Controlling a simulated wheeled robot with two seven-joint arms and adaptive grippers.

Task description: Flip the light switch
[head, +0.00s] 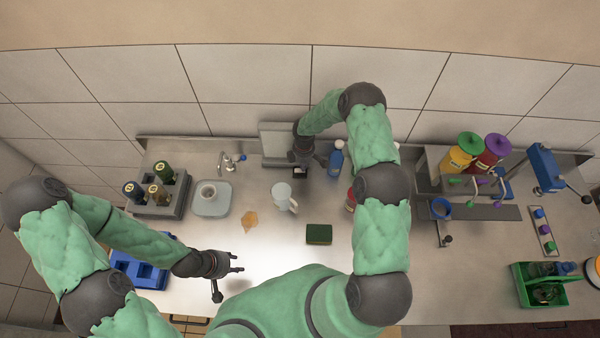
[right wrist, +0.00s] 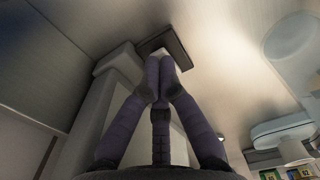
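A dark square plate (right wrist: 176,44) with a pale piece, which looks like the light switch (right wrist: 159,51), shows just beyond my right fingertips in the right wrist view. In the head view my right gripper (head: 303,160) is at the back of the counter, beside a grey box (head: 277,140) against the tiled wall, and hides most of the switch. In the right wrist view my right gripper (right wrist: 161,88) has its fingers drawn together, tips near the plate; I cannot tell whether they touch it. My left gripper (head: 233,272) is open and empty above the front of the counter.
A faucet (head: 232,160), a white mug (head: 283,197) and a blue bottle (head: 336,158) stand near my right gripper. A green sponge (head: 319,234) lies mid-counter. Pump dispensers (head: 465,155) stand at right; a bottle rack (head: 178,197) is at left.

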